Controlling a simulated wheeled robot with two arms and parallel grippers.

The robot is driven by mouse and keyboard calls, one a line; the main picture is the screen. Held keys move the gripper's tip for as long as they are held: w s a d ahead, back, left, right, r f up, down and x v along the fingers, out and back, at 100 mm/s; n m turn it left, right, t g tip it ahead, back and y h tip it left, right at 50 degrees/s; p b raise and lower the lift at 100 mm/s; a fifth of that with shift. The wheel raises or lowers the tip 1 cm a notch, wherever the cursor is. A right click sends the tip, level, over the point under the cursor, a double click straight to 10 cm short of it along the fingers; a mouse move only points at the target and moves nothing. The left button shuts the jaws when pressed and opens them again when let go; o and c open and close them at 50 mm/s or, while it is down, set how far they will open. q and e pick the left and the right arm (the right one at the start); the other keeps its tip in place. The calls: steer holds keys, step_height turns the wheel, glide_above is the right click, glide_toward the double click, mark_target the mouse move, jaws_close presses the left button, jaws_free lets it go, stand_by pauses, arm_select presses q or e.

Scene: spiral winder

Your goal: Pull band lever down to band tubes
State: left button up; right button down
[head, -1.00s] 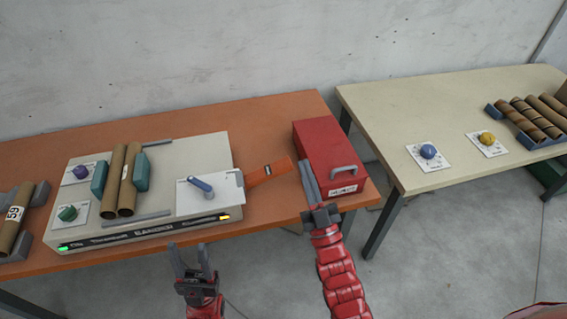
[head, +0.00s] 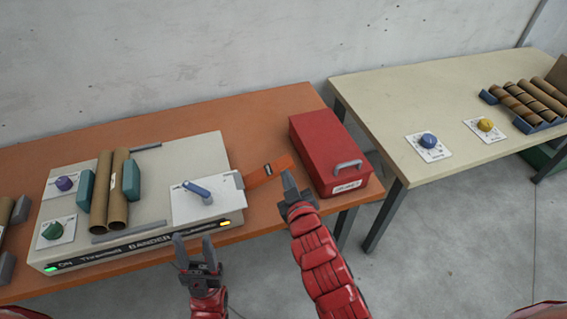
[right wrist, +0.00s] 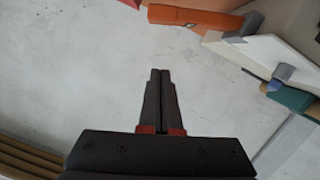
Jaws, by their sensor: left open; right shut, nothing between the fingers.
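The bander (head: 145,205) is a flat pale machine on the orange table, its front marked BANDER. Two brown tubes (head: 112,190) lie side by side on it between teal blocks. An orange lever (head: 268,171) sticks out from its right side, raised toward the right; it also shows in the right wrist view (right wrist: 195,18). My right gripper (head: 289,178) is shut and empty, close to the lever's outer end in the head view; in the right wrist view its fingertips (right wrist: 160,74) are apart from it. My left gripper (head: 196,243) is open and empty before the bander's front edge.
A red box (head: 328,155) with a grey handle stands right of the lever, close to my right gripper. A blue-handled switch (head: 197,189) sits on the bander's white plate. A cream table (head: 450,90) with dials and several tubes stands at right.

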steer(key=b, duration=0.5)
glide_above(284, 165)
steer(key=s+a, duration=0.2)
step_height(284, 165, down, 2)
steer(key=shift+w+d+f, duration=0.15)
steer(key=shift+d+f, duration=0.15)
steer(key=shift+f, duration=0.3)
steer(key=shift+w+d+f, duration=0.15)
steer(key=shift+d+f, duration=0.15)
steer(key=shift+f, duration=0.25)
steer(key=shift+d+f, duration=0.3)
steer(key=shift+f, duration=0.5)
steer(key=shift+f, duration=0.2)
